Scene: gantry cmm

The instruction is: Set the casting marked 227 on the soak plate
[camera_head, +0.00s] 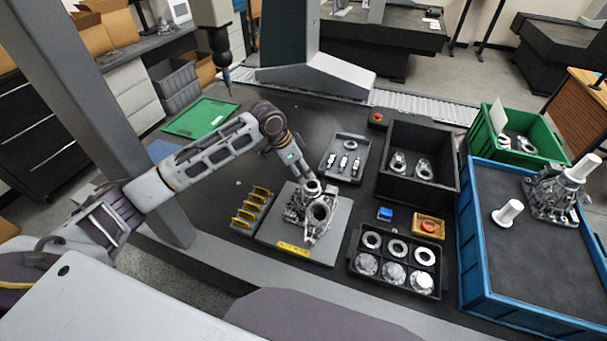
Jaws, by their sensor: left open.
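A grey metal casting (320,212) with a large round bore stands on a square grey plate (275,235) with a yellow label on its front edge. I cannot read a number on the casting or the label's words. My left gripper (309,186) is open, right above and behind the casting; its fingers blend with the metal, so I cannot tell whether they touch it. Another casting (552,198) stands in the blue crate (480,285) at the right, its marking unreadable. My right gripper is not in view.
A black tray of rings and discs (352,262) lies right of the plate, with a yellow rack (252,207) to its left. A black bin (420,195), a grey tray (327,168) and a green bin (545,150) stand behind. The measuring probe (227,80) hangs at the upper left.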

